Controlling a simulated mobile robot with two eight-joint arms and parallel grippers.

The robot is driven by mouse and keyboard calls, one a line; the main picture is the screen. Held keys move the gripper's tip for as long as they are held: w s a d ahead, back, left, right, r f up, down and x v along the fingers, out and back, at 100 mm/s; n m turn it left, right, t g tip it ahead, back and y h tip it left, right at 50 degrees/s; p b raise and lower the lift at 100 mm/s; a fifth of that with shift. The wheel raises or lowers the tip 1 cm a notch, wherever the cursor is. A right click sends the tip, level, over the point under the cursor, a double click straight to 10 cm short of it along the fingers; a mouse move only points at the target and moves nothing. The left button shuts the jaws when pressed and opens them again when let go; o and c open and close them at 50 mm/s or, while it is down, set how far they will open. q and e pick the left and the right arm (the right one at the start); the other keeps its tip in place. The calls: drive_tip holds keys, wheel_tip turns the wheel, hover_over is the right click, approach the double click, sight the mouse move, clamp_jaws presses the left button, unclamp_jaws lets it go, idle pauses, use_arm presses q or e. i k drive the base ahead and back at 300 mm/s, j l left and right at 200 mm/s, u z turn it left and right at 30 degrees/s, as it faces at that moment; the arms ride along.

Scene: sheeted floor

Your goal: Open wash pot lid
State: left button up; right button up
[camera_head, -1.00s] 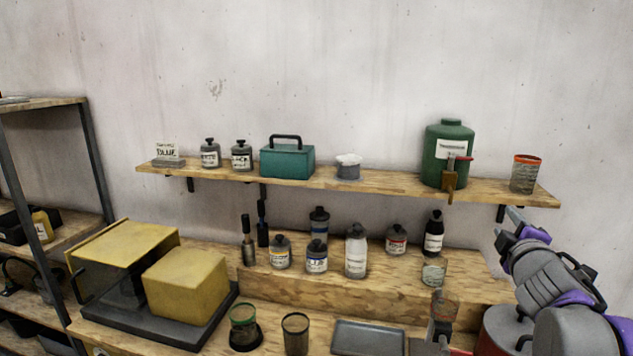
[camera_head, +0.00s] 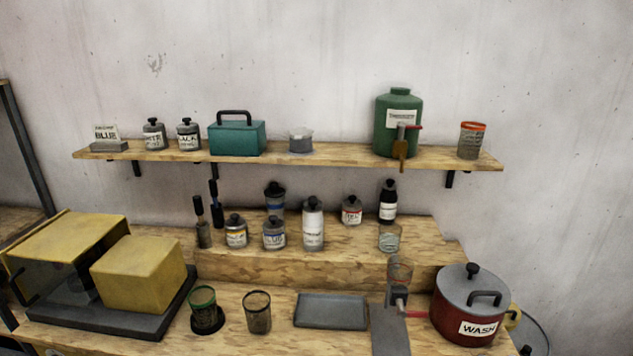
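The wash pot (camera_head: 448,316) is dark red with a white "WASH" label and stands at the right end of the lower bench. Its grey lid (camera_head: 455,286) sits on top, with a dark knob and a dark curved handle. The lid appears closed on the pot. Neither of my grippers shows in the head view now.
A burner-like stand with a red handle (camera_head: 398,295) is just left of the pot. A grey tray (camera_head: 331,311) and two cups (camera_head: 257,312) stand further left. A shelf above holds a green dispenser (camera_head: 398,110) and a teal box (camera_head: 237,137). A yellow machine (camera_head: 138,272) fills the left end.

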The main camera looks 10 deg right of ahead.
sight(485, 295)
drive_tip(key=z, duration=1.45)
